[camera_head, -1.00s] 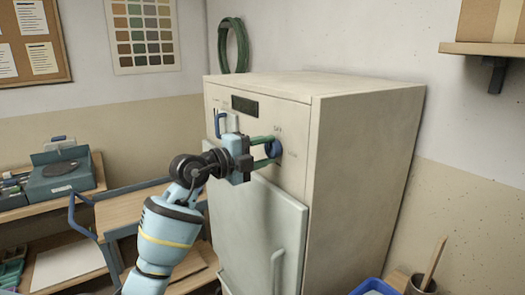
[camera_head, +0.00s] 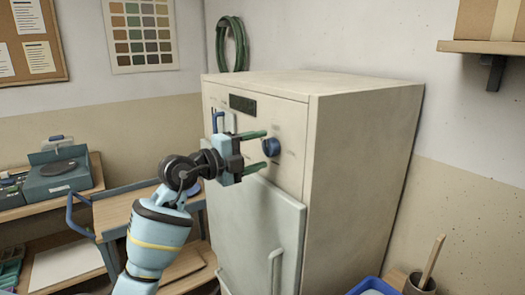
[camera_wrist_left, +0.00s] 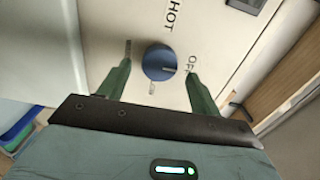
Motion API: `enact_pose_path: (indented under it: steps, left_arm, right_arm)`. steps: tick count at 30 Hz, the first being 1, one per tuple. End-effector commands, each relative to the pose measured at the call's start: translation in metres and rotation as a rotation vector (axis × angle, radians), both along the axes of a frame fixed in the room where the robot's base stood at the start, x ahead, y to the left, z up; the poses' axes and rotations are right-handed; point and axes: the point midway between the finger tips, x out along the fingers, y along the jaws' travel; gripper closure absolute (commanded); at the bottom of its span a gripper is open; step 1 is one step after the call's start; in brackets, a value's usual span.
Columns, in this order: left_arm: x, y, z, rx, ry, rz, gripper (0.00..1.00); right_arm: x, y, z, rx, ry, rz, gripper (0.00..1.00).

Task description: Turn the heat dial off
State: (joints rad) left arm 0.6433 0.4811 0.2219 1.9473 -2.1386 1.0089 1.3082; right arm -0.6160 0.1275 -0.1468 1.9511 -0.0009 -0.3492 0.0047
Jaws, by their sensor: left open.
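The heat dial (camera_head: 271,147) is a round blue knob on the upper front of a beige cabinet (camera_head: 360,150). In the left wrist view the dial (camera_wrist_left: 157,62) has a pale mark on its face, toward the printed word OFF; HOT is printed on another side. My left gripper (camera_head: 264,150) has green fingers and is open, with nothing between them. Its fingertips point at the dial from just in front of it, one on either side in the left wrist view, and appear clear of it. My right gripper is not in view.
A blue lever (camera_head: 217,122) and a dark display (camera_head: 243,104) are left of the dial. The cabinet door (camera_head: 250,225) with its handle (camera_head: 275,270) is below. A wooden cart (camera_head: 125,212) stands at left. A blue tub (camera_head: 372,287) is at lower right.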

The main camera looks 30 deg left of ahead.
Motion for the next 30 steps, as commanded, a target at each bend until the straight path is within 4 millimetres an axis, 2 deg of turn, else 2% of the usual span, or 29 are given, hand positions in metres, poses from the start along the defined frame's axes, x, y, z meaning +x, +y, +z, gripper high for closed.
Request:
enact_pose_path:
  steps: [6,12,30]
  left_arm:
    - [-0.033,0.013,-0.003,0.003,0.004,0.000,0.36]
    - [-0.051,0.021,-0.002,0.002,0.004,0.000,0.36]
    - [-0.055,0.022,-0.001,0.000,0.002,0.000,0.36]
  right_arm:
    - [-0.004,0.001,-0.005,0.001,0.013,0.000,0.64]
    - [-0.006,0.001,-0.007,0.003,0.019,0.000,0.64]
    - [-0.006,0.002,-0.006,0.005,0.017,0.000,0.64]
